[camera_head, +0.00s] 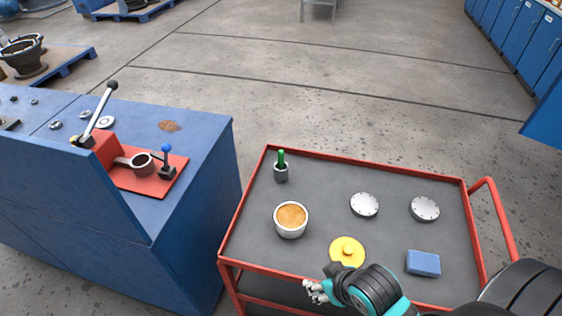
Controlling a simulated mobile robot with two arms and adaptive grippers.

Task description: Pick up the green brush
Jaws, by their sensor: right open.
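The green brush (281,157) stands upright in a small dark grey cup (281,173) near the far left corner of the red cart's grey top (330,175). Only its green upper part shows; its lower end is hidden in the cup. My right gripper (313,291) is at the cart's near edge, well apart from the brush and nearer to me. It is open, and I see nothing between its fingers. My left gripper is not in view.
On the cart are a white bowl (290,220) with orange-brown contents, a yellow disc (347,251), two grey flanges (365,204) (424,208) and a blue block (423,263). A blue workbench (200,145) with a red lever fixture (145,177) stands at left.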

